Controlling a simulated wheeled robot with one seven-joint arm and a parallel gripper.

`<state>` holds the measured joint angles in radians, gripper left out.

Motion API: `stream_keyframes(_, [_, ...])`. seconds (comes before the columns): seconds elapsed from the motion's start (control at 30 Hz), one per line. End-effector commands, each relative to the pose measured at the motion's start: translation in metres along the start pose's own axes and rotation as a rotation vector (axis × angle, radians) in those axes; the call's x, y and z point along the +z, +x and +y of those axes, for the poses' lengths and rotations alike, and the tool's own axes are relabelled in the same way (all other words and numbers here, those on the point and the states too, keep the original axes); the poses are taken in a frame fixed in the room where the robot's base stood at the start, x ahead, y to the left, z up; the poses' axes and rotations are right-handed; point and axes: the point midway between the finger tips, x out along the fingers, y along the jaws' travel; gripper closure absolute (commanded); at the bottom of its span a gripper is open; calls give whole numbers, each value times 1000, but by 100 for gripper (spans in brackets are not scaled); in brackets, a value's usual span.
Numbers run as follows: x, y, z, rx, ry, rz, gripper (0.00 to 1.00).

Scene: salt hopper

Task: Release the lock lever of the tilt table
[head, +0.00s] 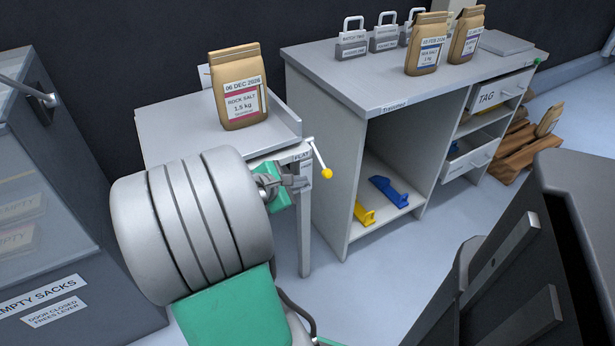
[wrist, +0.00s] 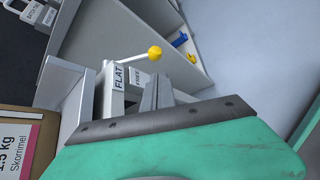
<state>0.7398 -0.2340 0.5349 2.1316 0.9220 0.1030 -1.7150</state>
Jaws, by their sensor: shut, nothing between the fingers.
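The tilt table (head: 165,140) is a grey-topped table at the centre left, with a rock salt sack (head: 238,95) standing upright on it. Its lock lever (head: 319,155) is a thin pale rod with a yellow ball knob (head: 327,173) at the right front corner. The lever also shows in the wrist view (wrist: 132,58), above plates reading FLAT (wrist: 119,77) and FREE (wrist: 137,77). I cannot tell which plate it is set to. My gripper (head: 301,183) is shut and empty, just left of the knob; the fingertips (wrist: 159,80) appear just below the knob in the wrist view, seemingly apart from it.
A cabinet labelled EMPTY SACKS (head: 60,270) is at left. Floor (head: 400,270) shows clear before the bench.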

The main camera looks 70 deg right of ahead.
Motion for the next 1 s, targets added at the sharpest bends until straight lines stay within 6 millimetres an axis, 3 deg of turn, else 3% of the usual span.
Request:
stream_keyframes(0.27, [-7, 4, 2, 10, -7, 9, 100])
stream_keyframes(0.7, [-7, 85, 1, 7, -4, 7, 100])
stream_keyframes(1.0, [-5, 97, 4, 10, -5, 8, 100])
